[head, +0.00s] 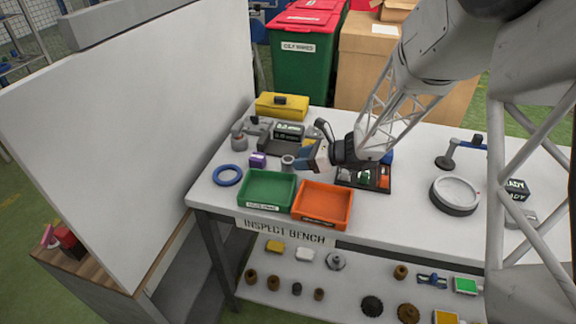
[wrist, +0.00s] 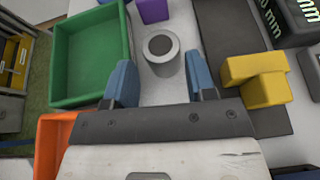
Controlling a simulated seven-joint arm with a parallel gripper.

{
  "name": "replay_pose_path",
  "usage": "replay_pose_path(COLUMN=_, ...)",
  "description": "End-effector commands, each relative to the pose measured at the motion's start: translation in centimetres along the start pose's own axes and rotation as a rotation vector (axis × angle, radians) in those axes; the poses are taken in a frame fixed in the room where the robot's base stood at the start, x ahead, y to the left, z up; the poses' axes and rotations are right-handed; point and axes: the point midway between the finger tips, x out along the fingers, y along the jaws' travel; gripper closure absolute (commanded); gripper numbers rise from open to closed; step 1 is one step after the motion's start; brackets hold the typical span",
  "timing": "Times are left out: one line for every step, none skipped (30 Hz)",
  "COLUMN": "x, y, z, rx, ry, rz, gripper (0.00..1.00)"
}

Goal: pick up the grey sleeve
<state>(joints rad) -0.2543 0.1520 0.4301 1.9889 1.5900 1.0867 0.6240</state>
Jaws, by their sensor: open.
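The grey sleeve (wrist: 162,54) stands upright on the white bench, a short hollow cylinder with a dark bore. In the head view the sleeve (head: 287,162) is small, just behind the green tray and left of my gripper. My gripper (wrist: 164,82) is open and empty, with blue fingers spread to either side of the space in front of the sleeve. The sleeve lies ahead of the fingertips, roughly centred between them. In the head view my gripper (head: 312,158) is low over the bench and partly hides what is behind it.
A green tray (wrist: 124,60) is left of the sleeve, an orange tray (head: 322,221) nearer. A purple block (wrist: 152,10) is just beyond the sleeve. A yellow stepped block (wrist: 256,80) and a dark display device (wrist: 292,20) stand right. A blue ring (head: 227,175) lies farther left.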

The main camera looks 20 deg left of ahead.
Motion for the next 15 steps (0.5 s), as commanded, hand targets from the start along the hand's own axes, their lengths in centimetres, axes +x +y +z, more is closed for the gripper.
replay_pose_path(x=0.3, y=0.0, z=0.0, rx=0.0, ry=0.0, rz=0.001, gripper=0.49)
replay_pose_path(x=0.5, y=0.0, z=0.0, rx=0.0, ry=0.0, rz=0.002, gripper=0.49)
replay_pose_path(x=0.8, y=0.0, z=0.0, rx=-0.001, ry=0.0, rz=0.002, gripper=0.49)
replay_pose_path(x=1.1, y=0.0, z=0.0, rx=-0.001, ry=0.0, rz=0.003, gripper=0.49)
replay_pose_path(x=1.4, y=0.0, z=0.0, rx=-0.001, ry=0.0, rz=0.002, gripper=0.49)
replay_pose_path(x=1.8, y=0.0, z=0.1, rx=-0.001, ry=0.0, rz=0.002, gripper=0.49)
replay_pose_path(x=2.1, y=-0.1, z=0.1, rx=0.0, ry=0.0, rz=0.001, gripper=0.49)
replay_pose_path(x=2.5, y=-0.1, z=0.1, rx=0.0, ry=0.0, rz=0.001, gripper=0.49)
replay_pose_path(x=2.9, y=-0.1, z=0.1, rx=0.0, ry=0.001, rz=0.002, gripper=0.49)
replay_pose_path(x=3.3, y=-0.1, z=0.1, rx=0.0, ry=0.001, rz=0.002, gripper=0.49)
replay_pose_path(x=3.6, y=-0.1, z=0.0, rx=0.0, ry=0.001, rz=0.002, gripper=0.49)
replay_pose_path(x=4.0, y=-0.1, z=0.0, rx=0.001, ry=0.001, rz=0.002, gripper=0.49)
replay_pose_path(x=4.2, y=-0.1, z=0.0, rx=0.001, ry=0.0, rz=0.001, gripper=0.49)
replay_pose_path(x=4.4, y=-0.1, z=0.0, rx=0.001, ry=0.0, rz=0.001, gripper=0.49)
replay_pose_path(x=4.6, y=-0.1, z=0.1, rx=0.001, ry=0.0, rz=0.001, gripper=0.49)
